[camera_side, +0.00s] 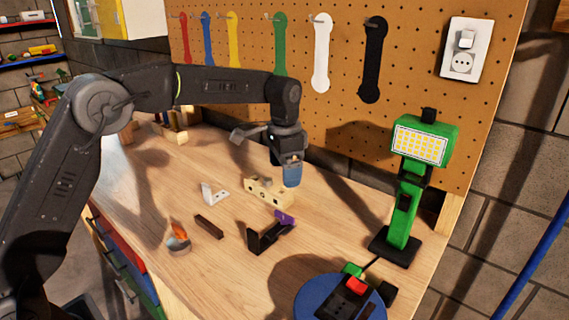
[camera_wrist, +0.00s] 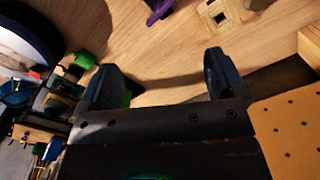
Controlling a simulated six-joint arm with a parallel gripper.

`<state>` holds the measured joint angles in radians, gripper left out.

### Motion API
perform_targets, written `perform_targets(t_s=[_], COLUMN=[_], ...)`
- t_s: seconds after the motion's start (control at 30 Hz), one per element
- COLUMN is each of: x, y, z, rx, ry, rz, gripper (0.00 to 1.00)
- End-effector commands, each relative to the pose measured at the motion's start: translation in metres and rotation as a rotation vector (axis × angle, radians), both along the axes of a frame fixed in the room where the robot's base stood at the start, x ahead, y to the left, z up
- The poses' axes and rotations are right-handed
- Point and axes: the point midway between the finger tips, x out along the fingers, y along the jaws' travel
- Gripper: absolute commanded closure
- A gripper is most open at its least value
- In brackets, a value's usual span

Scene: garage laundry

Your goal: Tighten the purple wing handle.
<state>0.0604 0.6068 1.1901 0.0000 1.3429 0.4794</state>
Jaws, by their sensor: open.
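The purple wing handle (camera_side: 284,217) sits at the upper right end of a black angled piece (camera_side: 262,239) on the wooden bench. In the wrist view the purple handle (camera_wrist: 160,10) shows at the top edge, partly cut off. My gripper (camera_side: 291,176) points down above the bench, behind the handle and apart from it, close to a pale wooden block with holes (camera_side: 262,190). In the wrist view my gripper (camera_wrist: 163,76) has its two dark fingers wide apart with nothing between them but bench surface.
A green work lamp (camera_side: 408,195) stands at right. A blue round object (camera_side: 310,293) with a red-topped part lies in front. A white bracket (camera_side: 215,194), a dark bar (camera_side: 209,227) and a small ring-shaped item (camera_side: 178,245) lie left. The pegboard (camera_side: 345,110) rises behind.

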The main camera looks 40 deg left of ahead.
Motion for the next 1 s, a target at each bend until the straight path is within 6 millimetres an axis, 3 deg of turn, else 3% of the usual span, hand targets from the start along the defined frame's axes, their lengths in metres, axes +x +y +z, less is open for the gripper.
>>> perform_targets(t_s=[0.17, 0.5, 0.83, 1.0], x=[-0.0002, -0.0002, -0.0003, -0.0004], y=[0.0, 0.0, 0.0002, 0.0001], z=[0.0098, 0.0102, 0.0095, 0.0059], rx=[0.0, 0.0, 0.0, 0.0], ry=[0.0, 0.0, 0.002, 0.004], rz=[0.0, 0.016, 0.484, 0.598], gripper=[0.11, 0.11, 0.11, 0.11])
